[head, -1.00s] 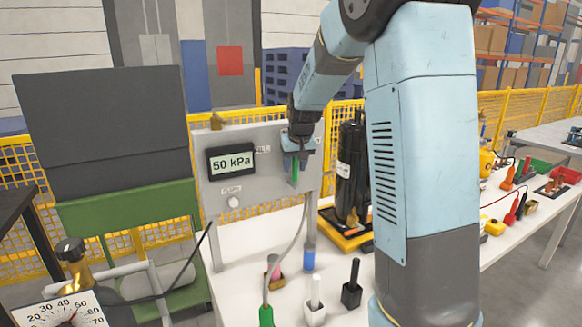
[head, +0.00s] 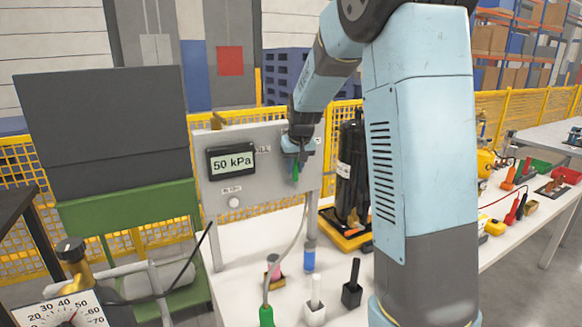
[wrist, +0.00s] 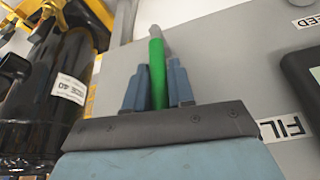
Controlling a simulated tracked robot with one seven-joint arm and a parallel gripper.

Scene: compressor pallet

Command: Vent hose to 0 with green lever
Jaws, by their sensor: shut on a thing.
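The green lever (wrist: 157,72) stands between the two fingers of my gripper (wrist: 158,85) in the wrist view, with its grey end beyond them. In the head view my gripper (head: 297,155) is at the right part of the grey panel (head: 268,178), shut on the green lever (head: 295,172), whose lower part hangs below the fingers. The display (head: 231,161) on the panel reads 50 kPa. A thin grey hose (head: 292,250) runs down from the panel area to a green fitting (head: 266,316) on the table.
A black cylinder (head: 350,175) on a yellow base stands right of the panel. A blue-banded bottle (head: 309,258), a white holder (head: 314,312) and a black holder (head: 352,294) stand on the white table. A dial gauge (head: 62,311) is at lower left.

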